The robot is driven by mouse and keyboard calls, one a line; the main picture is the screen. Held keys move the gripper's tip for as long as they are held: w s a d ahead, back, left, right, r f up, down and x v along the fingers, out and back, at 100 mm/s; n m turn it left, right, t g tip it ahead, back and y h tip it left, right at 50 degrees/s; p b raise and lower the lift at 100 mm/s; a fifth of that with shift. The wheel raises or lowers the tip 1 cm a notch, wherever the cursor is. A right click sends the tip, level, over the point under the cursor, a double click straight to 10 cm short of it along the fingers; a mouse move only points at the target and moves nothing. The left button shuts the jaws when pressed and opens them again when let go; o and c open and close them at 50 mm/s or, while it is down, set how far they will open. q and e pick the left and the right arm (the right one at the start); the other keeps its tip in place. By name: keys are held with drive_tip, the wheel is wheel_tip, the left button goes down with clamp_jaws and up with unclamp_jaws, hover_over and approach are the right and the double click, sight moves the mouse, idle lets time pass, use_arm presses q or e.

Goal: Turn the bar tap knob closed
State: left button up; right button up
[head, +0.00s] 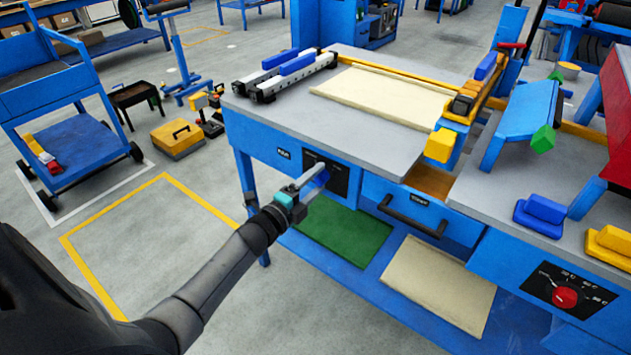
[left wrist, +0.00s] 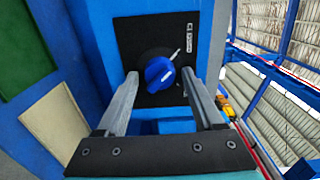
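A blue round knob (left wrist: 160,73) with a white mark sits on a black square panel (left wrist: 180,38) in the left wrist view. The panel's small white label is too small to read. In the head view this black panel (head: 339,180) is on the blue front of the workbench, and my left gripper partly covers the knob. My left gripper (head: 318,180) is open in front of the panel. In the left wrist view its two fingers (left wrist: 160,76) stand on either side of the knob, with a gap showing on each side. My right gripper is not in view.
A second panel with a red knob (head: 565,297) is at the lower right of the bench. A drawer with a dark handle (head: 412,217) lies right of the blue knob. A green mat (head: 345,232) is on the lower shelf.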

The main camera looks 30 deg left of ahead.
use_arm(q)
drive_tip(key=shift+o, duration=0.4)
drive_tip(key=shift+s, duration=0.25)
drive_tip(key=s+a+p, duration=0.1)
drive_tip(key=s+p, duration=0.2)
drive_tip(key=s, duration=1.1)
drive_tip(key=shift+s, duration=0.35)
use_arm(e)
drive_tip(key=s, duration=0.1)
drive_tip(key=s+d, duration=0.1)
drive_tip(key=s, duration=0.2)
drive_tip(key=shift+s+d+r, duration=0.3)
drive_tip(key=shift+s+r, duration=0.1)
